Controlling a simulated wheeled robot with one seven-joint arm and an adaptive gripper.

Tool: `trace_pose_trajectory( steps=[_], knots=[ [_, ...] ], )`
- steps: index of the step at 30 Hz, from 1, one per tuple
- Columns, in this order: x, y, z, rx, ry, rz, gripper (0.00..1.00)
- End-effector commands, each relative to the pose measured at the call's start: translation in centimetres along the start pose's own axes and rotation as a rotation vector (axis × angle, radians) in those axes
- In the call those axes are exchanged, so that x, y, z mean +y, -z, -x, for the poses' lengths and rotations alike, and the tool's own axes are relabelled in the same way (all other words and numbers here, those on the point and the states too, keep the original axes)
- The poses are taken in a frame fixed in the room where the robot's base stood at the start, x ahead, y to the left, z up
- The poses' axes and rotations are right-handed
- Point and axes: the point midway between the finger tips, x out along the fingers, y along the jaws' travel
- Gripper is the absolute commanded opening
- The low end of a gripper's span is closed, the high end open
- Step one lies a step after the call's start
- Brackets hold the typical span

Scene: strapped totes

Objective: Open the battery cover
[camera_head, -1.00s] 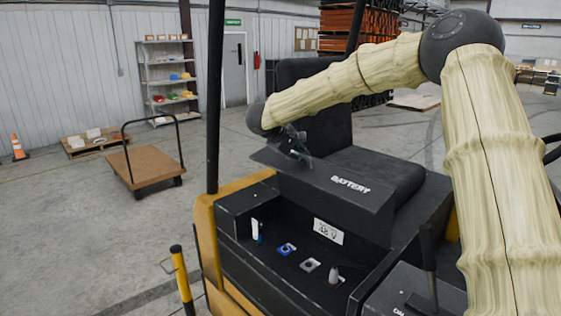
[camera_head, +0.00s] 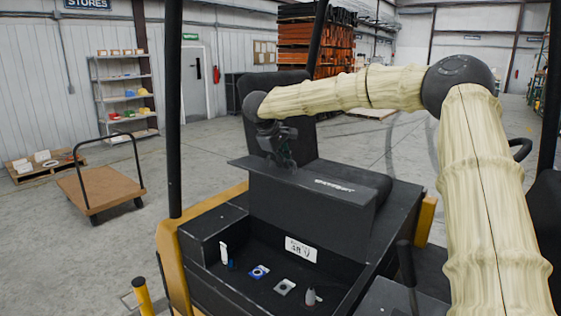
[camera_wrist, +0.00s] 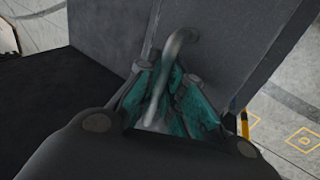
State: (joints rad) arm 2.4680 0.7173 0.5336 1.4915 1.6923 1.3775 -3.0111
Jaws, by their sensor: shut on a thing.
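The battery cover (camera_head: 300,203) is a dark panel with white lettering on the yellow and black truck. It stands tilted up, and the compartment (camera_head: 245,285) below it is open to view. My gripper (camera_head: 284,163) is at the cover's upper edge, left of its middle. In the wrist view my gripper (camera_wrist: 170,85) has its teal-padded fingers closed around a grey curved handle (camera_wrist: 178,48) beside the dark panel. The handle is too small to make out in the head view.
Inside the compartment are a white label (camera_head: 301,249), a white bottle (camera_head: 223,253), a blue item (camera_head: 259,272), a grey square item (camera_head: 285,286) and a grey bottle (camera_head: 311,296). A dark post (camera_head: 170,110) rises at left.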

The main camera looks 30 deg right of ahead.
Motion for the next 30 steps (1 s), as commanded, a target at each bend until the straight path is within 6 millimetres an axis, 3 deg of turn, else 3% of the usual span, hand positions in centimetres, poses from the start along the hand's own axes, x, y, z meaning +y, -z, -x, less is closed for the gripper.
trace_pose_trajectory(
  steps=[8,9,12,30],
  knots=[
    [-0.1,-0.3,-0.7,-0.008,0.006,-0.003,0.00],
    [-0.1,-0.4,-0.7,-0.008,0.006,-0.003,0.15],
    [-0.1,-0.3,-0.6,-0.006,0.005,-0.003,0.32],
    [0.0,-0.1,0.3,0.000,0.002,-0.002,0.32]
  ],
)
